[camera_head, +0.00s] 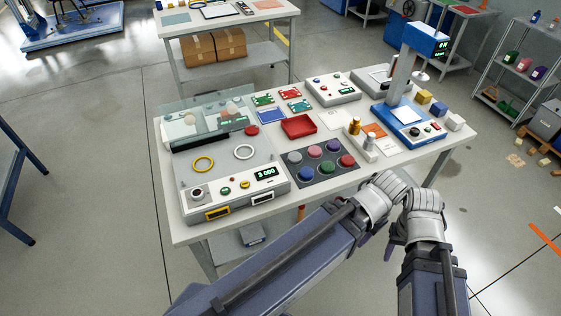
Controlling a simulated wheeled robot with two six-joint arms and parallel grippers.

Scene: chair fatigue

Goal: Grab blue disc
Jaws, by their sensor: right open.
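The blue disc (308,173) lies flat on a dark mat (325,178) near the front edge of the table. Green, red, pink and purple discs lie around it on the same mat. My right gripper (390,244) is open and empty, low at the table's front edge, right of and nearer than the mat. My left arm (300,255) reaches in from the lower left, with its wrist (378,199) beside the right one. The left jaws are mostly hidden behind the wrist and arm. Neither gripper touches the disc.
A white control box (235,200) with a clear shield and two rings stands left of the mat. A red tray (299,126) lies behind the mat. A blue-and-white press (408,112), small bottles (355,127) and coloured cubes (438,109) stand at the right.

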